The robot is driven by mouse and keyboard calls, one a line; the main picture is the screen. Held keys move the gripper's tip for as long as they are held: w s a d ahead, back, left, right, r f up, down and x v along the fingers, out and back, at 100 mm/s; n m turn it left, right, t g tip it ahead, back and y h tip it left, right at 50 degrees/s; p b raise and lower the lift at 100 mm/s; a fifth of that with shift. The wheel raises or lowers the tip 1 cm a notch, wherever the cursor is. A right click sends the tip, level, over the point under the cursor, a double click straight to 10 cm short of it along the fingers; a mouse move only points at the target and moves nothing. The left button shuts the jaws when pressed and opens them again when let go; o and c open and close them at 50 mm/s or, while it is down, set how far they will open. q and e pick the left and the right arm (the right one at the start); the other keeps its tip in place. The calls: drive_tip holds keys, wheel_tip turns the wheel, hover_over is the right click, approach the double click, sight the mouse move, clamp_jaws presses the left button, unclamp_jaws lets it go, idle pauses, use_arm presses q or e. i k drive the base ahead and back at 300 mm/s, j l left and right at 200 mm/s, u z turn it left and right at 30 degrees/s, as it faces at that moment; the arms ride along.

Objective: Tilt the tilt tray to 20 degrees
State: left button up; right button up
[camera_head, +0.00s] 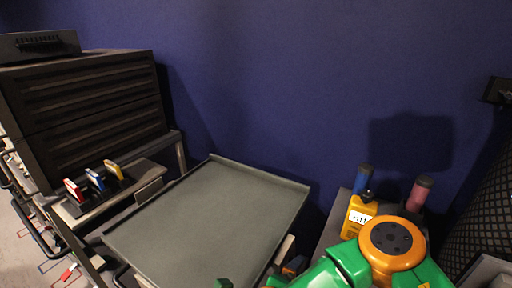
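The tilt tray is the flat grey-green tray (208,217) in the middle of the head view, with a low raised rim along its far and right edges. Its front part is cut off at the bottom of the picture. Its exact angle cannot be read from this view. My green and orange arm comes in at the bottom right, to the right of the tray. A small green piece shows at the bottom edge over the tray's front; I cannot tell what it is. Neither gripper's fingers can be seen.
A black ribbed cabinet (90,100) stands at the left. Before it, a holder carries red, blue and yellow tabs (95,182). A yellow labelled bottle (359,216), a blue-topped one (363,178) and a reddish one (419,193) stand at the right. A blue wall (260,80) closes the back.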

sight(225, 218)
drive_tip(key=k+j, duration=0.8)
